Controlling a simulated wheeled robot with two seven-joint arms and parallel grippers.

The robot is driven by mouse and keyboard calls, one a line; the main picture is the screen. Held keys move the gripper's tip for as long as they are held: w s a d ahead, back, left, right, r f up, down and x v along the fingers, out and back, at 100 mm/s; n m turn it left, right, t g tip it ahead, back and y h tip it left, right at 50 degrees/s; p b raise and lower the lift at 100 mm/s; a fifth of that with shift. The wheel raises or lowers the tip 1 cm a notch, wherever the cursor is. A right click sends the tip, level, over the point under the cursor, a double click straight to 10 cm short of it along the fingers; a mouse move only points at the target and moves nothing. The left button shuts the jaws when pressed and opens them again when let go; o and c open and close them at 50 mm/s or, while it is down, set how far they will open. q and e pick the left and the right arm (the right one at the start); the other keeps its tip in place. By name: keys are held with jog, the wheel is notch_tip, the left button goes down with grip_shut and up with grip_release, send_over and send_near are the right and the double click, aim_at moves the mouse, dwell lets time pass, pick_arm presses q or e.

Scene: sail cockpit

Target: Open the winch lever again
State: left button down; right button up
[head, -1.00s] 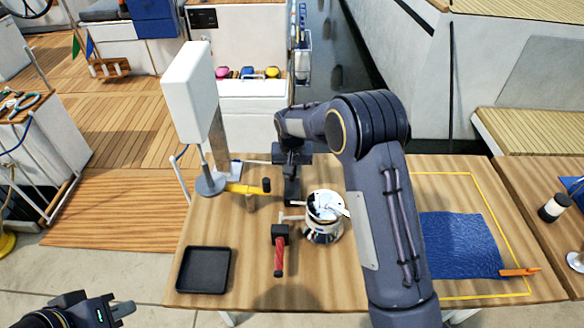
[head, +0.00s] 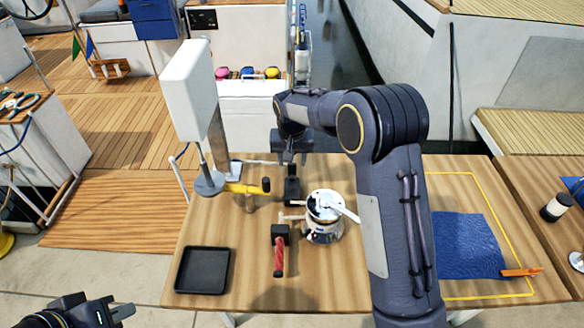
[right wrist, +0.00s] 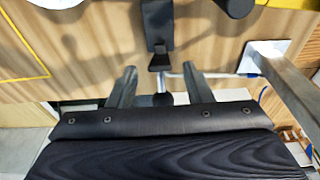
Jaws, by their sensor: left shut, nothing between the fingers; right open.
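A slim black lever-like part (head: 292,188) stands at the back of the table, left of a shiny metal winch (head: 322,228). I cannot tell for sure whether it is the winch lever or how far open it is. In the right wrist view its dark bar (right wrist: 157,28) points toward my right gripper. My right gripper (head: 291,160) is just behind it; its open fingers (right wrist: 157,76) show in the wrist view with a dark rounded knob (right wrist: 162,99) low between them, not gripped. My left gripper (head: 122,311) is shut and empty at lower left.
A red-handled tool (head: 279,260), a black tray (head: 203,270) and a yellow-handled item (head: 244,188) lie on the table. A white panel on a post (head: 190,80) rises at the back left. A blue cloth (head: 466,246) lies at right, inside a yellow outline.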

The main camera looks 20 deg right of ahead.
jog(key=shift+s+a+r, duration=0.1)
jog(key=shift+s+r, duration=0.05)
jog(key=shift+r, duration=0.55)
jog(key=shift+s+r, duration=0.1)
jog(key=shift+r, duration=0.6)
jog(key=s+d+r+t+y, duration=0.1)
jog(key=s+d+r+y, duration=0.15)
jog(key=s+r, duration=0.4)
jog(key=s+d+r+y, duration=0.1)
jog(key=s+d+r, duration=0.25)
jog(key=s, duration=0.65)
jog(key=s+a+f+n+t, duration=0.1)
jog(key=s+a+f+t, duration=0.1)
jog(key=s, duration=1.7)
jog(key=shift+s+a+f+n+t+y, duration=0.2)
jog(key=shift+n+t+y, duration=0.1)
jog(key=shift+y, duration=0.15)
